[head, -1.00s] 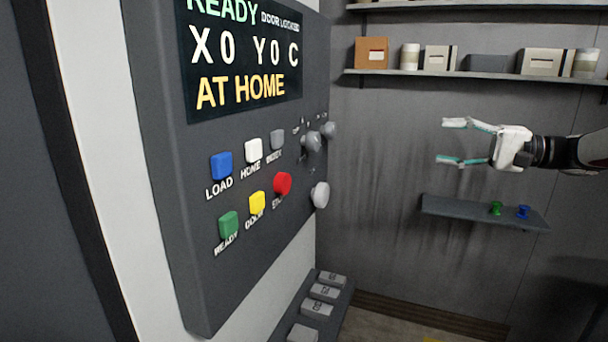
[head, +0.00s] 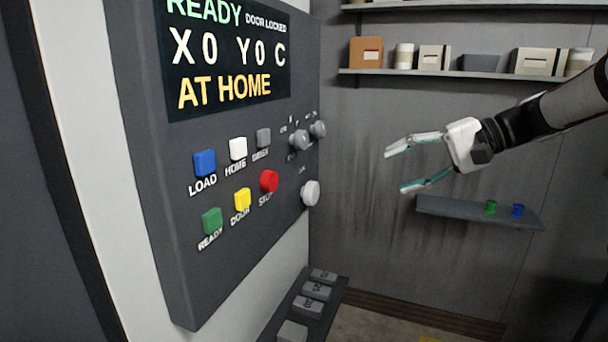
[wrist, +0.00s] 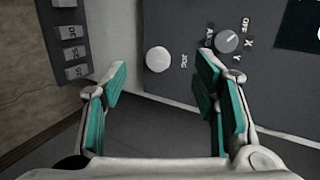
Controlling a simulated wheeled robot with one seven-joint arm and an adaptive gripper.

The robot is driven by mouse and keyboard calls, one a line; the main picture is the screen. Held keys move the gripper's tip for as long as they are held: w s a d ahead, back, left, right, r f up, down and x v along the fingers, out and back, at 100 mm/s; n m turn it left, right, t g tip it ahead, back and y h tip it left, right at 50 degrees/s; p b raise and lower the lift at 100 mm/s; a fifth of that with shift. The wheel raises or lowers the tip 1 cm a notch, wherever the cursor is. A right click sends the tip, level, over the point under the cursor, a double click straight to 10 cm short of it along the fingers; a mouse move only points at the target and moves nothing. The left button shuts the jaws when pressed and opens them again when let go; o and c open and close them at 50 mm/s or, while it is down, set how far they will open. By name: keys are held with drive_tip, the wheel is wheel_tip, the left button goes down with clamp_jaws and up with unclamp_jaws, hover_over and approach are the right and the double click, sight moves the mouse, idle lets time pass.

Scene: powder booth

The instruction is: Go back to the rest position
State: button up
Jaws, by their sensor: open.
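My gripper (head: 400,168) is open and empty in the head view. It is in free air to the right of the control panel (head: 150,215), its fingers pointing left and tilted slightly down. In the wrist view my gripper (wrist: 162,95) shows both teal-padded fingers spread apart with nothing between them. Beyond them are a round white jog knob (wrist: 158,60) and a grey selector knob (wrist: 227,41) on the panel. The panel's display (head: 228,55) reads READY, DOOR LOCKED, X0 Y0 C and AT HOME.
Higher shelves (head: 440,73) carry boxes and jars. A ledge with several grey blocks (head: 308,306) is below the panel. The air around my gripper looks clear.

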drive_tip(key=s+a+f+n+g+h, duration=0.1)
drive_tip(key=s+a+f+h, duration=0.2)
drive_tip(key=s, duration=0.5)
drive_tip(key=s+a+f+h, duration=0.1)
drive_tip(key=s+a+h, duration=0.1)
drive_tip(key=s+h, duration=0.35)
drive_tip(key=s+d+f+n+t+h, duration=0.1)
drive_tip(key=s+d+f+h, duration=0.1)
drive_tip(key=s, duration=0.5)
drive_tip(key=s+d+f+n+t+h, duration=0.1)
drive_tip(key=s+d+f+t, duration=0.1)
drive_tip(key=s, duration=0.6)
drive_tip(key=shift+d+f+h, duration=0.15)
drive_tip(key=shift+d+h, duration=0.2)
drive_tip(key=shift+d, duration=0.15)
